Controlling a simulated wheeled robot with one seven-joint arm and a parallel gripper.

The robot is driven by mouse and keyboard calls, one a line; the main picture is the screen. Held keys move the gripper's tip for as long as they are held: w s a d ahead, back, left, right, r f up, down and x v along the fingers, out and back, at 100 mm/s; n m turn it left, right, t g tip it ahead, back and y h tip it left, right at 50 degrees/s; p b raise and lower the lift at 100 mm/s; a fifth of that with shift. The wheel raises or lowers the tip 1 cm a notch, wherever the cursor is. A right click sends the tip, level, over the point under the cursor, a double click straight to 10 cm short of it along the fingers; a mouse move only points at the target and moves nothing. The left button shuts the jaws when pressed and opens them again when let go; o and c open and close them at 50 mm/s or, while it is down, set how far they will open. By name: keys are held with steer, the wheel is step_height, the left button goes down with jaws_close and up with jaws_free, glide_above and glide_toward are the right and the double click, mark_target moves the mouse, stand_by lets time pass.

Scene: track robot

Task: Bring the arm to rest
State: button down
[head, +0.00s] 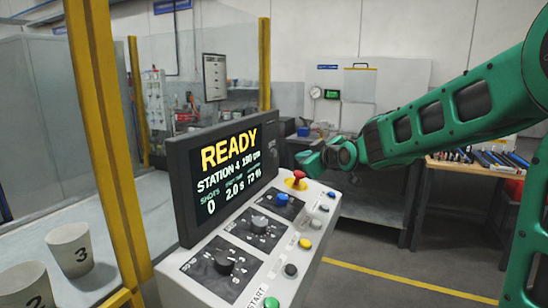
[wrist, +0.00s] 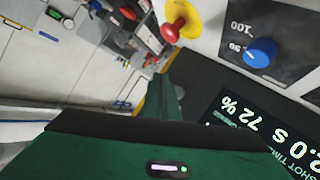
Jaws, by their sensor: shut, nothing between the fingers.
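My green arm (head: 440,121) reaches in from the right in the head view. My gripper (head: 303,160) is at its far end, just behind and above the red mushroom button (head: 299,175) on the control console (head: 225,285). The gripper is shut and empty; its fingers show edge-on in the wrist view (wrist: 165,97). The red button also shows in the wrist view (wrist: 178,27), on a yellow base, with no finger on it. The console screen (head: 228,157) reads READY, STATION 4, with SHOTS 0.
A blue knob (head: 283,199) and other dials and buttons sit on the console's sloping panel. A yellow post (head: 105,130) and cups marked 2 (head: 25,288) and 3 (head: 70,250) are at left. A workbench with tools (head: 470,165) stands at right. Open floor (head: 385,285) lies right of the console.

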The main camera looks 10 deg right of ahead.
steer(key=s+d+f+m+g+h, duration=0.1)
steer(key=s+d+f+m+g, duration=0.3)
steer(key=s, duration=0.4)
steer(key=s+d+f+m+g+h, duration=0.1)
steer(key=s+d+f+h, duration=0.1)
steer(key=s+d+f, duration=0.35)
steer(key=s+d+f+m+g+h, duration=0.1)
steer(key=s+d+f+m+g, duration=0.2)
steer(key=s+d, duration=0.5)
steer(key=s+f+m+g, duration=0.2)
steer(key=s+m+g, duration=0.1)
steer(key=s, duration=1)
steer(key=s+a+f+m+g+y, duration=0.1)
steer(key=s+f+m+g, duration=0.2)
steer(key=s, duration=1)
steer(key=shift+s+a+f+g, duration=0.2)
steer(key=shift+a+f+g, duration=0.05)
steer(key=shift+f+g, duration=0.05)
